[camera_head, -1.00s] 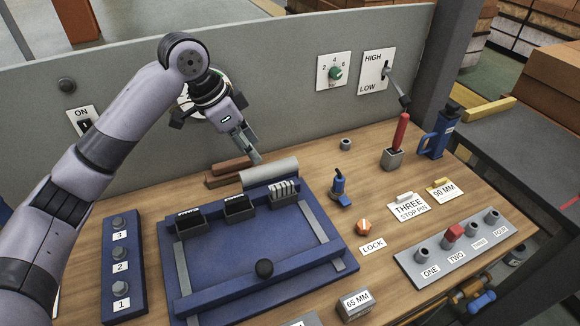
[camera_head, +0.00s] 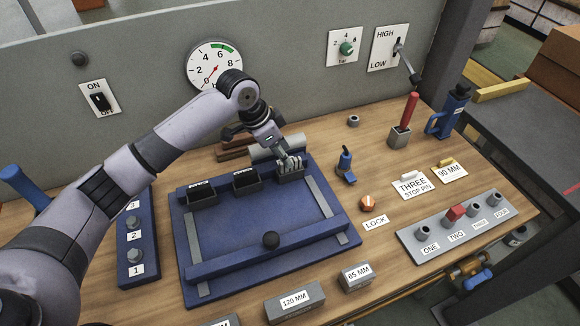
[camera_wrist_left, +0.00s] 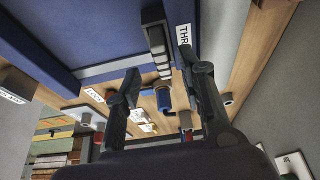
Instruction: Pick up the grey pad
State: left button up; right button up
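Several light grey pads (camera_head: 290,166) sit in the right-hand dark holder (camera_head: 290,178) on the back edge of the blue frame (camera_head: 186,240). My left gripper (camera_head: 286,157) is at this holder, partly covering the pads. In the wrist view, the left gripper's fingers (camera_wrist_left: 158,64) stand apart on either side of the row, with nothing visibly clamped. Whether they touch a pad cannot be told. My right gripper is not in view.
A grey cylinder (camera_head: 264,152) lies behind the holder. A blue-handled tool (camera_head: 346,166) stands to the right. Two more dark holders (camera_head: 247,184) line the frame's back edge. The grey wall with a gauge (camera_head: 214,66) rises behind.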

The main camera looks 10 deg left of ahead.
aim_at(297, 161)
pick_arm(q)
jog(key=x, duration=0.4)
jog(key=shift+w+p, duration=0.1)
jog(key=shift+p, duration=0.25)
jog(key=shift+c, duration=0.4)
grip_shut()
